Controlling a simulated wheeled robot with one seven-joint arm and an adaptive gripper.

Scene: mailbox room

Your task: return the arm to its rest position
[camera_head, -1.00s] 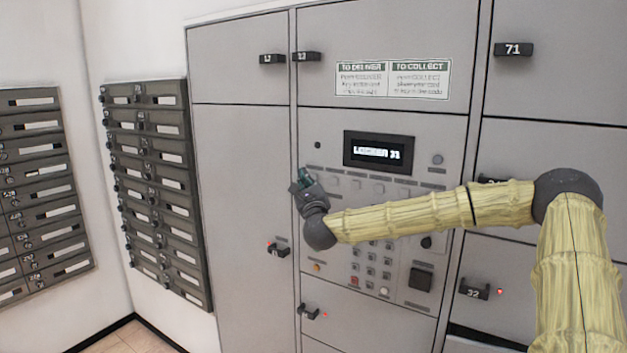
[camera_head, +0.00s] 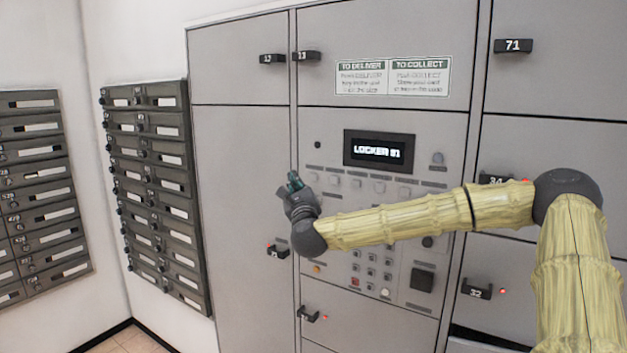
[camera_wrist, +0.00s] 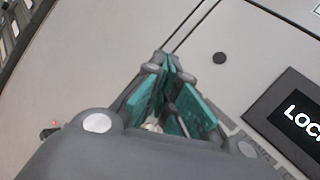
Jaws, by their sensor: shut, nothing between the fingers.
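My gripper (camera_head: 294,182) is at the end of my yellow-sleeved arm, which reaches leftward across the front of the locker control panel. In the wrist view its teal fingers (camera_wrist: 168,75) come together at the tips with nothing between them. The gripper appears in front of the grey locker wall, left of the display (camera_head: 379,151) that reads "LOCKER" and a number. I cannot tell the exact gap between gripper and wall. My forearm hides part of the panel's keys.
Grey locker doors with dark handles (camera_head: 476,290) surround the panel. A keypad (camera_head: 372,268) shows below my forearm. Dark mailbox banks (camera_head: 155,190) stand on the left walls. A strip of tiled floor (camera_head: 130,340) is clear at the lower left.

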